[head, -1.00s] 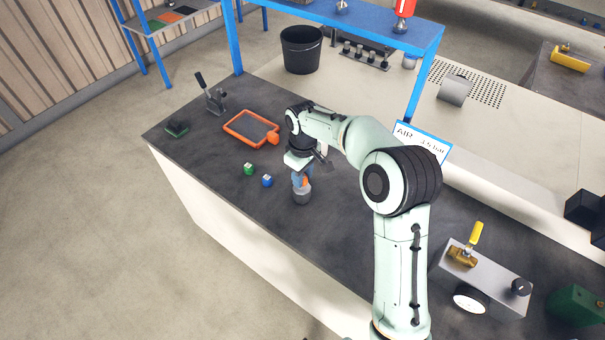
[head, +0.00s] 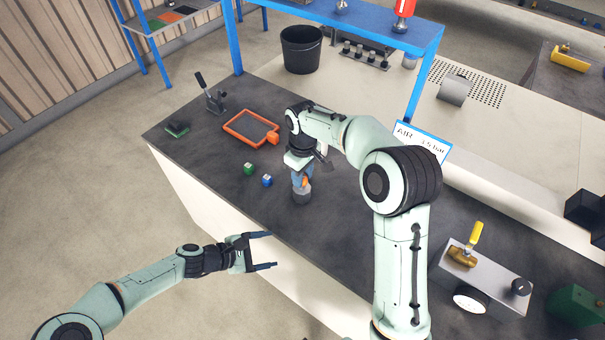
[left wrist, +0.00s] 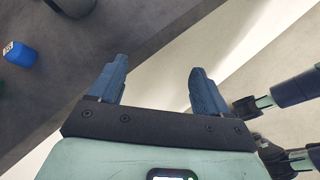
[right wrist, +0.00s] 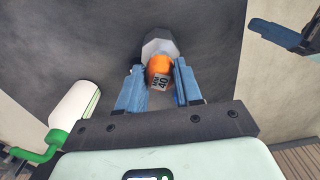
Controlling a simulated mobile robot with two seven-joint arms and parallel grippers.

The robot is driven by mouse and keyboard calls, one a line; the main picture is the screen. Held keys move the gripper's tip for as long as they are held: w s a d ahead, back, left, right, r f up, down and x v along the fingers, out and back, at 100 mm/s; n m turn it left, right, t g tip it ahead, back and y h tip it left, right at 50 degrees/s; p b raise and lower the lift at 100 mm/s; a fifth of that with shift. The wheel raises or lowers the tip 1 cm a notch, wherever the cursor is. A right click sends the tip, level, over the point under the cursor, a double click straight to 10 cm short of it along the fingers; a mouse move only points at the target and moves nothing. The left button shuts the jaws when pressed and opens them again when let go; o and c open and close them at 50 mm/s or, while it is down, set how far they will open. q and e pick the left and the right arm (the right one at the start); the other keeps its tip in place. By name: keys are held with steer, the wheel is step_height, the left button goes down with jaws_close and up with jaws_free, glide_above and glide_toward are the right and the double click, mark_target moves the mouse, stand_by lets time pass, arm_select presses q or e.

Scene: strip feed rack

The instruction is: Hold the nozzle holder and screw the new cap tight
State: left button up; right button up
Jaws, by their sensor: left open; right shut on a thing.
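The grey nozzle holder (head: 301,195) stands on the dark bench near its front edge. An orange cap marked 40 (right wrist: 159,72) is at its top; how far it is screwed on cannot be told. My right gripper (head: 301,180) points down and is shut on the orange cap, its fingers on both sides of it in the right wrist view (right wrist: 160,80). My left gripper (head: 272,250) is open and empty, in front of the bench's front edge, apart from the holder. Its two blue fingers stand wide apart in the left wrist view (left wrist: 160,72).
A blue cap (head: 267,181) and a green cap (head: 249,169) stand left of the holder. An orange frame (head: 232,125) lies behind them. A white bottle with a green part (right wrist: 75,112) is beside my right gripper. A metal block with a yellow-handled valve (head: 490,275) is at right.

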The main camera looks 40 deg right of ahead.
arm_select(q)
step_height(320, 180, up, 3)
steer(key=w+d+n+h, duration=0.1)
steer(key=d, duration=0.2)
steer(key=n+t+h, duration=0.2)
steer(key=n, duration=0.4)
glide_toward(294, 195)
steer(key=shift+x, duration=1.05)
steer(key=x, duration=0.9)
steer(key=shift+d, duration=0.3)
steer(key=c, duration=0.6)
steer(key=o, duration=0.6)
steer(key=shift+o, duration=0.2)
